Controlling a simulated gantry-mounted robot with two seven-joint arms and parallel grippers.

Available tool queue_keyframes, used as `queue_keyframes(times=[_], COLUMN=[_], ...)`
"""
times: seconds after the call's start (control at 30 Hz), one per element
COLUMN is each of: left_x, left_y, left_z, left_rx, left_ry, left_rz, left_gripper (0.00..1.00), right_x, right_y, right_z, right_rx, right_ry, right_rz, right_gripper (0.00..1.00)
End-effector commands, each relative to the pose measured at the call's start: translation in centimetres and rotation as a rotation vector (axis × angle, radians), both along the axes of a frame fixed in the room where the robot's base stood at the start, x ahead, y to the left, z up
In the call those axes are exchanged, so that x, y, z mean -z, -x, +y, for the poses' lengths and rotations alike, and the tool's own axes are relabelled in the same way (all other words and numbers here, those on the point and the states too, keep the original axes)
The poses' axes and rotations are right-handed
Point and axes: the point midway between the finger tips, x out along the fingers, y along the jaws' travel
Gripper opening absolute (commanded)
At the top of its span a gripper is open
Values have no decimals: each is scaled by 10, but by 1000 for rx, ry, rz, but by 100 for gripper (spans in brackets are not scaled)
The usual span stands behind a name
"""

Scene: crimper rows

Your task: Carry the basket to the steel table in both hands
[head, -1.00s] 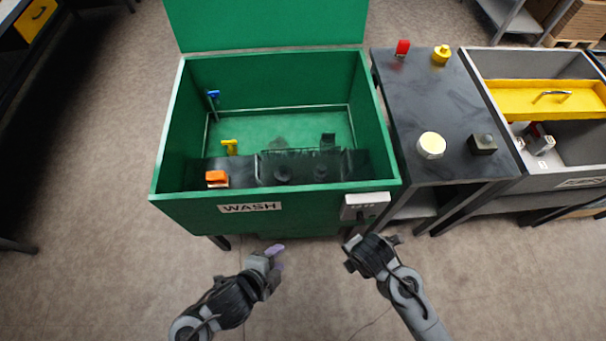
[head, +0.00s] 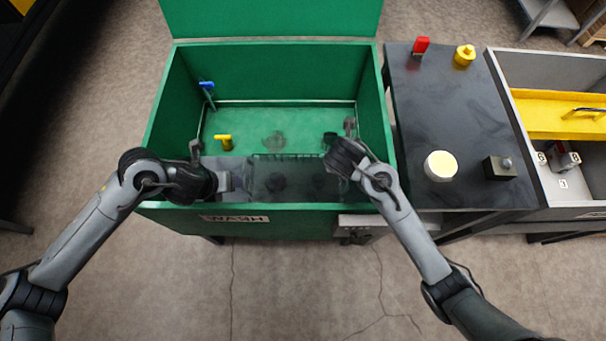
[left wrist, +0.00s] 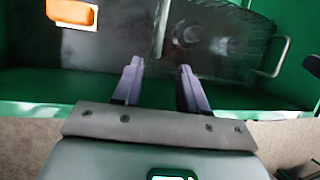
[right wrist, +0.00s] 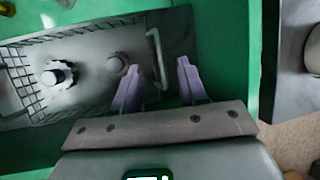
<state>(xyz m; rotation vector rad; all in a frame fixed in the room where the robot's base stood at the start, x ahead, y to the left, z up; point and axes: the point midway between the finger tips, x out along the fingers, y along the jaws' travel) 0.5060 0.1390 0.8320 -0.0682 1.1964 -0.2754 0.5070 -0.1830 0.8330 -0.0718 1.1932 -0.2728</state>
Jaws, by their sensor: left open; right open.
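The dark wire basket (head: 300,180) sits inside the front of the green wash tub (head: 265,219), with round knobbed parts in it. The left wrist view shows the basket (left wrist: 215,35) beyond my left gripper (left wrist: 158,85), which is open and empty over the tub's front rim. The right wrist view shows the basket's mesh (right wrist: 22,75) and a pale handle (right wrist: 155,60) just ahead of my right gripper (right wrist: 158,88), open and apart from it. A dark steel-topped table (head: 430,110) stands right of the tub.
A grey bin with a yellow tray (head: 550,115) stands further right. Blue (head: 207,86) and yellow (head: 224,142) pieces are in the tub.

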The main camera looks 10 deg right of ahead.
Motion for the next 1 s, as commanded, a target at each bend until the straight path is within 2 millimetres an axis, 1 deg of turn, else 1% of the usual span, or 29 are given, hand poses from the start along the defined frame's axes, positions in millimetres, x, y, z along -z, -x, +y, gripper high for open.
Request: queue_keyframes(times=[0.03,0.4,0.57,0.77,1.0], left_x=[3,1,6,28,62], left_y=[-2,-3,-5,-12,-25], left_z=[1,0,-2,-7,-17], left_rx=[-2,-2,-2,-4,-4], left_ry=[-1,-1,2,0,1], left_rz=[-4,-7,-7,-5,-4], left_gripper=[42,42,42,42,42], right_x=[3,2,7,28,63], right_y=[-1,-2,-4,-11,-24], right_z=[0,0,-2,-9,-17], right_rx=[0,2,2,3,3], right_ry=[-1,-1,1,2,0], right_rz=[-3,-5,-3,-2,-3], right_gripper=[42,42,42,42,42])
